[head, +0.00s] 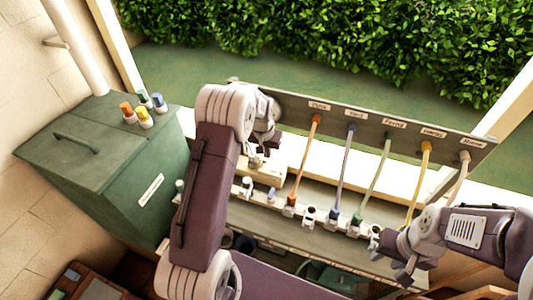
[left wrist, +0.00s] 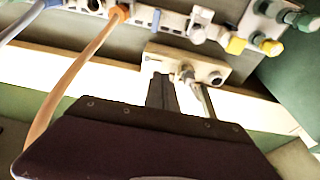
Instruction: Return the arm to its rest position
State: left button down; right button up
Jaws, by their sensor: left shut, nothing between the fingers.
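My left arm reaches up the middle of the head view, and its gripper (head: 258,155) is above a cream block (head: 268,174). In the left wrist view the fingers of this gripper (left wrist: 178,88) are shut and empty. They point at the cream block (left wrist: 212,70), which has a small fitting on its front; I cannot tell if they touch it. My right gripper (head: 392,258) is at the lower right, beside the row of white sockets, and its fingers are too unclear to read.
A labelled panel (head: 452,141) carries several coloured hoses, including an orange one (head: 303,160) close to my left gripper. A green box (head: 65,170) stands at the left with several coloured caps on it. A hedge (head: 330,40) is behind. Open ground lies beyond the panel.

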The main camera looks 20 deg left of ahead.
pick_arm(q)
jog(key=shift+r, duration=0.1)
dwell(0.4)
